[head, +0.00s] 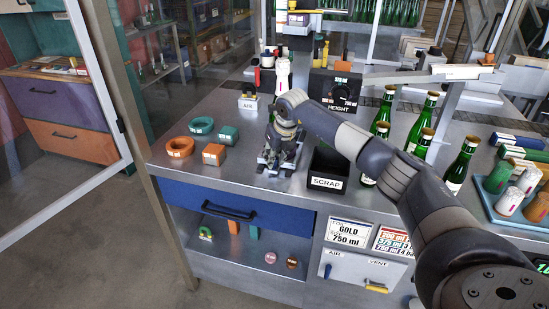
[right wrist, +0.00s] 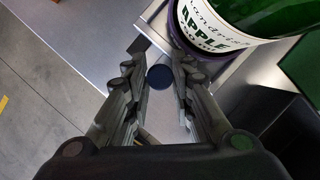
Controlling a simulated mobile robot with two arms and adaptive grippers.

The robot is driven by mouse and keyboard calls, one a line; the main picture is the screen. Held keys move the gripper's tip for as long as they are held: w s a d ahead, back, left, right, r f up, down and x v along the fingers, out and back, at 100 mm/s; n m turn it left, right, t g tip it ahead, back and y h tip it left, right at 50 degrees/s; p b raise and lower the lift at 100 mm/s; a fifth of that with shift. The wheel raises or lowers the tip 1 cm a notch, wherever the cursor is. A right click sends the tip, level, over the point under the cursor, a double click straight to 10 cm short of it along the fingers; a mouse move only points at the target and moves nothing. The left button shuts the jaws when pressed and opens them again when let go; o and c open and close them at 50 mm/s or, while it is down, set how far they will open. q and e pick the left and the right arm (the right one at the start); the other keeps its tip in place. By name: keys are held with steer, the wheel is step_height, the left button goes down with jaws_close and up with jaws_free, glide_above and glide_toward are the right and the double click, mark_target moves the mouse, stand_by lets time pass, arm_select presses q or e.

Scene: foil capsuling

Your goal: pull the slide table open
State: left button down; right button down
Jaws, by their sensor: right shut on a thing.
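My right gripper (head: 282,168) is low over the steel bench, left of the black scrap bin. In the right wrist view the fingers (right wrist: 161,72) are closed around a round dark blue knob (right wrist: 159,78). The knob is at the near corner of a grey plate (right wrist: 226,63), which looks like the slide table. A green bottle (right wrist: 245,12) with a white APPLE label stands on the plate in a purple ring (right wrist: 182,42). In the head view my gripper and arm hide the knob and most of the plate. My left gripper is not in view.
The scrap bin (head: 327,182) stands close right of the gripper. Orange and teal rings (head: 180,147) and blocks (head: 214,154) lie to the left. A height box (head: 335,88) is behind; green bottles (head: 461,165) stand right. The bench front edge above the blue drawer (head: 230,207) is clear.

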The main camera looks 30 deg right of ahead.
steer(key=shift+s+a+r, duration=0.1)
steer(key=shift+s+a, duration=0.15)
steer(key=shift+a, duration=0.05)
steer(key=c, duration=1.4)
jaws_free()
steer(key=v, duration=1.2)
